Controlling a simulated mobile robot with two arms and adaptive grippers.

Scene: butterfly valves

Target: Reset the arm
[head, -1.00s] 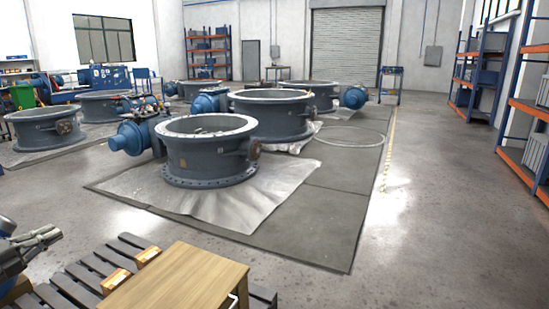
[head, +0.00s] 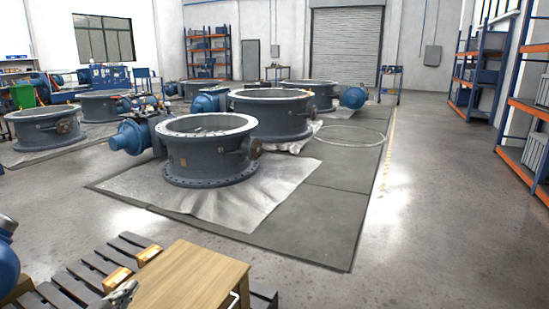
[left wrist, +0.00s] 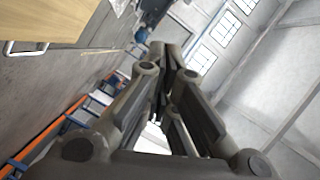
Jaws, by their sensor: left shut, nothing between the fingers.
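My right gripper is not in view.
The wooden cabinet (head: 192,280) stands beside a dark slatted pallet (head: 75,285) holding small orange boxes (head: 118,279). A large grey valve (head: 208,158) stands on a sheet (head: 240,210) beyond. Orange-and-blue shelves (head: 525,105) line the right. The floor right of the mat is clear.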

